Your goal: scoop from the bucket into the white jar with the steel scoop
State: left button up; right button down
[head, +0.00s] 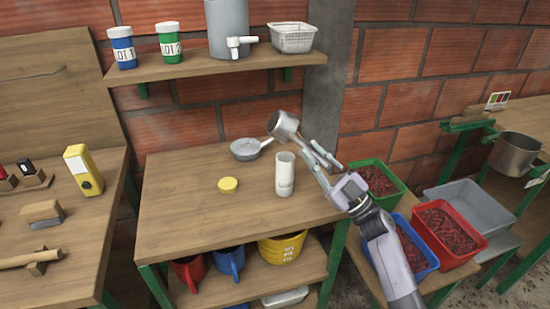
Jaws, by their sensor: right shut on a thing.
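The steel scoop (283,125) is in the air above the bench, with its cup up and to the left. My right gripper (322,160) is shut on the scoop's handle. The white jar (285,178) stands upright and open on the bench, below and close to the scoop's cup. What is in the cup or the jar cannot be made out. A yellow bucket (283,250) with dark lettering sits on the shelf under the bench, partly hidden by the bench top. My left gripper is not in view.
Crates of red fruit, such as the red crate (447,235), stand at the right. A steel pot (514,153) is at the far right. The bench's front left is clear.

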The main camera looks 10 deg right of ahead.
jog(key=shift+r+n+g+p, duration=0.25)
jog(key=shift+n+g+p, duration=0.3)
jog(key=shift+n+g, duration=0.05)
jog(key=n+g+p, duration=0.1)
jog(key=a+n+g+p, duration=0.1)
jog(key=n+p, duration=0.1)
jog(key=n+g+p, duration=0.1)
jog(key=g+p, duration=0.1)
jog(key=shift+w+a+r+n+h, duration=0.2)
jog(key=shift+a+r+n+h, duration=0.1)
jog(key=shift+h, duration=0.1)
pick_arm(q)
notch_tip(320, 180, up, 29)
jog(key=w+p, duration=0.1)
jog(key=p, duration=2.1)
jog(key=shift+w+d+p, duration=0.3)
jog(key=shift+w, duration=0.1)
pick_arm(e)
jog(key=a+n+g+h, duration=0.6)
jog(key=a+n+h, duration=0.2)
jog(key=h, duration=0.5)
jog(key=shift+w+a+g+h, duration=0.3)
jog(key=shift+w+a+h, duration=0.05)
jog(key=shift+a+h, duration=0.1)
